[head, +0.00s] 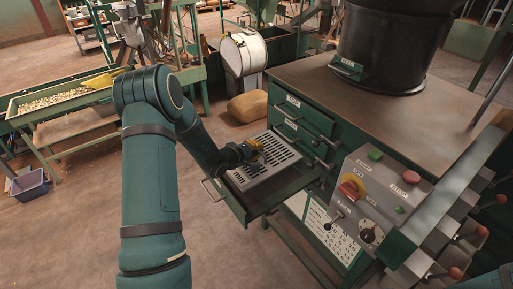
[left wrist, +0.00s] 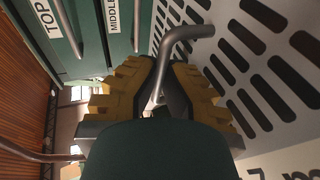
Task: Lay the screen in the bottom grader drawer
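The screen (head: 268,172) is a grey slotted plate at the open bottom drawer (head: 286,193) of the green grader (head: 330,122). It lies within the drawer's outline, toward its far side; I cannot tell whether it rests on the drawer floor. My right gripper is not in view.
The shut drawers above carry TOP (left wrist: 45,16) and MIDDLE (left wrist: 112,18) labels. A control panel (head: 376,192) with knobs and levers stands right of the drawer. A sack (head: 248,106) lies behind. Bare floor is left of the drawer.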

